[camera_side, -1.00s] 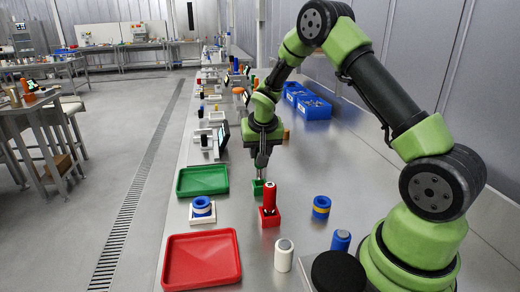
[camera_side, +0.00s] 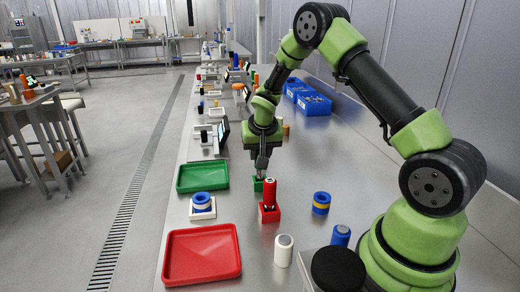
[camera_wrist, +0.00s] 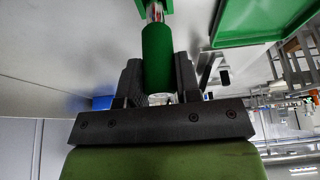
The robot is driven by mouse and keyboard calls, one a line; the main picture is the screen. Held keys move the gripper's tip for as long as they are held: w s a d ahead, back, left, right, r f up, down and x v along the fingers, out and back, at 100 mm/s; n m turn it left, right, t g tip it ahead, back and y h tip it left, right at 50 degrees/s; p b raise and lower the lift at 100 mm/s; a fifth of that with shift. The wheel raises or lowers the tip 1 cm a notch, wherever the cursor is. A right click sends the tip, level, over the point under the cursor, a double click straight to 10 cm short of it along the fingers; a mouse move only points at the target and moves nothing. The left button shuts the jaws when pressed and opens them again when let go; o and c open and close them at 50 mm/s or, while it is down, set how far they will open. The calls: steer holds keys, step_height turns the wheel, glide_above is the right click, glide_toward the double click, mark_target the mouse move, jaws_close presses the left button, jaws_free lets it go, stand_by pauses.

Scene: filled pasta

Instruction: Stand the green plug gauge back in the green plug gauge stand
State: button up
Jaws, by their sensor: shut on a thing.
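My gripper (camera_side: 262,163) is shut on the green plug gauge (camera_wrist: 157,58), whose green handle lies between the two dark fingers in the wrist view. The gauge's shiny metal end points away from the gripper towards the green plug gauge stand (camera_wrist: 155,4). The stand also shows in the side view as a small green block (camera_side: 258,184) straight below my gripper. The metal end meets the stand, but how deep it sits cannot be told. In the side view my gripper hides most of the gauge.
A red gauge (camera_side: 269,192) stands in a red stand (camera_side: 269,215) close in front. A green tray (camera_side: 203,177) lies to the left, a red tray (camera_side: 202,256) nearer. Blue rings (camera_side: 201,200), a blue-yellow ring (camera_side: 321,203) and a white cylinder (camera_side: 283,251) stand nearby.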

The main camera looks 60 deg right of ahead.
steer(key=shift+f, duration=1.05)
stand_by(0.4)
steer(key=o, duration=1.1)
steer(key=s+a+r+n+t+y, duration=0.1)
steer(key=s+a+r, duration=0.45)
steer(key=r, duration=0.55)
steer(key=s+a+r+n+t+y, duration=0.1)
steer(key=s+a+r, duration=0.45)
steer(key=r, duration=0.45)
steer(key=s+a+r+n+y, duration=0.1)
steer(key=s+a, duration=0.1)
steer(key=s, duration=0.2)
steer(key=s+a+r+n+t+y, duration=0.1)
steer(key=s+a, duration=0.2)
steer(key=s, duration=0.1)
steer(key=s+a+n+t+y, duration=0.1)
steer(key=s+a, duration=0.2)
steer(key=shift+s+a+r, duration=0.2)
steer(key=shift+s+r, duration=0.2)
